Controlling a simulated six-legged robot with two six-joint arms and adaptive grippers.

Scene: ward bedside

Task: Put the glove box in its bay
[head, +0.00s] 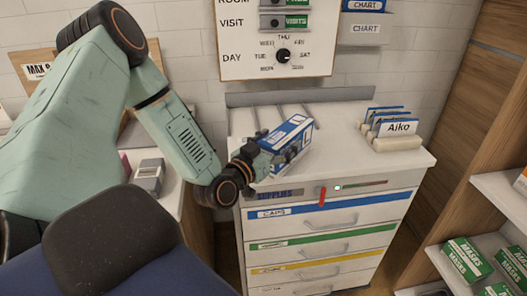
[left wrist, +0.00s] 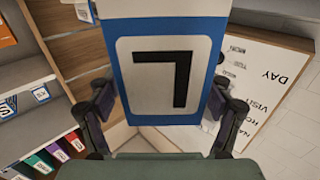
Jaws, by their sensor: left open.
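A blue and white box (head: 296,128), which I take to be the glove box, is on or just above the left part of the white cabinet top (head: 355,150), tilted in the picture. My left gripper (head: 268,146) is at its near left end, fingers open on either side of it. In the left wrist view the box (left wrist: 165,80) shows a large black mark on a white panel between the open fingers (left wrist: 163,108). Thin divider lines (head: 255,118) mark bays behind the box. The box hides part of them, and its contact with the top cannot be told.
Chart folders labelled Aiko (head: 397,128) stand in a holder at the right of the cabinet top. Drawers with coloured strips (head: 320,225) are below. A grey device (head: 149,175) is on the left counter. Mask boxes (head: 468,259) fill the right shelf. The top's middle is bare.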

